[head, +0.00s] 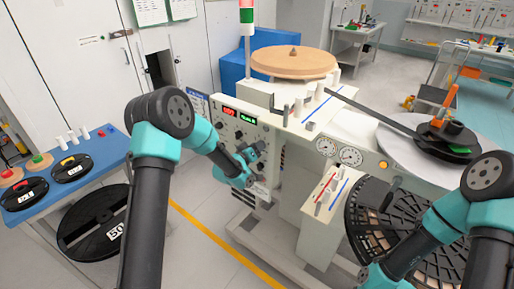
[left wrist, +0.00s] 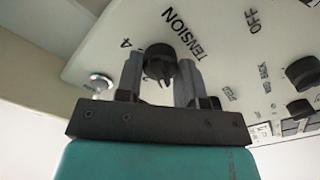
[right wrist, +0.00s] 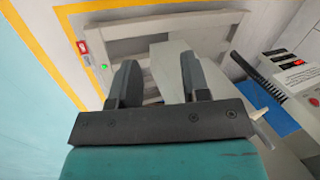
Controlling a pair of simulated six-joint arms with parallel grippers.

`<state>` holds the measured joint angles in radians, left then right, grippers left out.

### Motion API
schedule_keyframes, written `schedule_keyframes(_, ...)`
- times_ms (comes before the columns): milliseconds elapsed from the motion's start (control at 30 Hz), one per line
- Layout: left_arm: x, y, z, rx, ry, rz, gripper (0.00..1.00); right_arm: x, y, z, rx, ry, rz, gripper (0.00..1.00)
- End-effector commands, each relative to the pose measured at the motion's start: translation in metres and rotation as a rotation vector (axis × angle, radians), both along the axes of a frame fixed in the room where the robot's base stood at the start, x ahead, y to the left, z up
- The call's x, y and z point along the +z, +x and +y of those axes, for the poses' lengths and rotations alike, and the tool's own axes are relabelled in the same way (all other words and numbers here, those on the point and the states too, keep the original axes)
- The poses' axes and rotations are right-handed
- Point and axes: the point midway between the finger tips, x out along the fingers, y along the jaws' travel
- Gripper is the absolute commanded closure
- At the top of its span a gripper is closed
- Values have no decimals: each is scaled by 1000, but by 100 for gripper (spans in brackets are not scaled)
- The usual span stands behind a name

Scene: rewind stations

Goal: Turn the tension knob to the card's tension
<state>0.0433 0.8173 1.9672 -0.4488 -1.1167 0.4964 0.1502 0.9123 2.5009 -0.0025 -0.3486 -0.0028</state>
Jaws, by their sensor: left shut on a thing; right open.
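The black tension knob (left wrist: 159,62) is on the pale panel under the word TENSION, seen in the left wrist view. A digit 4 is printed beside it. My left gripper (left wrist: 160,80) has its two fingers on either side of the knob and is shut on it. In the head view my left gripper (head: 238,180) is at the machine's front panel (head: 232,112) and hides the knob. My right gripper (right wrist: 155,85) is open and empty. In the head view it is low at the right, by the black slotted reel. I cannot make out a tension card.
The panel has a red display (head: 230,112), a green display (head: 249,120) and other black knobs (left wrist: 303,72). Two gauges (head: 338,150) sit to the right. A blue table (head: 90,172) with small reels stands left. Grey floor lies between.

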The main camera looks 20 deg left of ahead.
Motion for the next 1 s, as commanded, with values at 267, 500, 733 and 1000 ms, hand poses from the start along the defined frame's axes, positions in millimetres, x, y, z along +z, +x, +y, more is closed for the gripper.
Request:
schedule_keyframes(267,0,0,0,0,60,-24,88,0,0,0,0,0,0,57)
schedule_keyframes(500,0,0,0,0,194,-78,88,0,0,0,0,0,0,57)
schedule_keyframes(733,0,0,-1,0,371,-149,88,0,0,0,0,0,0,57)
schedule_keyframes(1000,1,-1,-1,0,573,-230,88,0,0,0,0,0,0,57)
